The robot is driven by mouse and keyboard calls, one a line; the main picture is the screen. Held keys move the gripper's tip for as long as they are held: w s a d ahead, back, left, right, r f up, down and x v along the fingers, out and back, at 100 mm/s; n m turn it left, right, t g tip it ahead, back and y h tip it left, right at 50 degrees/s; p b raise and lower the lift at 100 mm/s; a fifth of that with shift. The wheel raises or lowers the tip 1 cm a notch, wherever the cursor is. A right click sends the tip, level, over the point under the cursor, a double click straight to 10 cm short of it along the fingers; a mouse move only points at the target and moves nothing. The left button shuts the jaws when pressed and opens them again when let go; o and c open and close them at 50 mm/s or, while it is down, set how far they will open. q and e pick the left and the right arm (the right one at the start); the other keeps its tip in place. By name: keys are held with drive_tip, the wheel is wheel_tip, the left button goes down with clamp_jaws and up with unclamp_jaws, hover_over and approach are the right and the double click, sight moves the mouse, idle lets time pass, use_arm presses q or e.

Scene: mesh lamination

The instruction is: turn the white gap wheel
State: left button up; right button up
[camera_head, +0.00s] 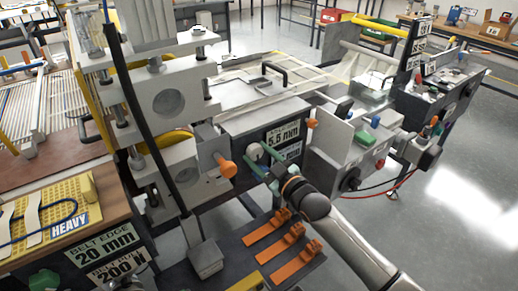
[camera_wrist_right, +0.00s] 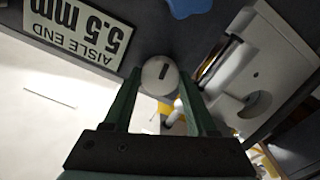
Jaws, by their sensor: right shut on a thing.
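The white gap wheel (camera_head: 253,149) is a small round knob on the dark front panel of the machine, left of the "5.5 mm" label in the head view. In the right wrist view the wheel (camera_wrist_right: 160,75) shows as a pale disc with a dark slot mark. My right gripper (camera_head: 264,160) reaches it from the lower right. Its two green fingers (camera_wrist_right: 157,84) stand on either side of the wheel and are shut on it. The fingers partly cover the wheel's edges. My left gripper is not in view.
An orange knob (camera_head: 227,167) sits just left of the wheel. The 5.5 mm label (camera_head: 282,136) is beside it. Orange clamps (camera_head: 290,244) lie on a dark surface below. A white machine block (camera_head: 340,140) with a red cable stands to the right. Floor is free at far right.

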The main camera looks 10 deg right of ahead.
drive_tip(key=shift+m, duration=0.3)
drive_tip(key=o, duration=1.4)
drive_tip(key=shift+c, duration=0.2)
drive_tip(key=v, duration=1.2)
drive_tip(key=shift+s, duration=0.25)
drive_tip(key=shift+d+f, duration=0.1)
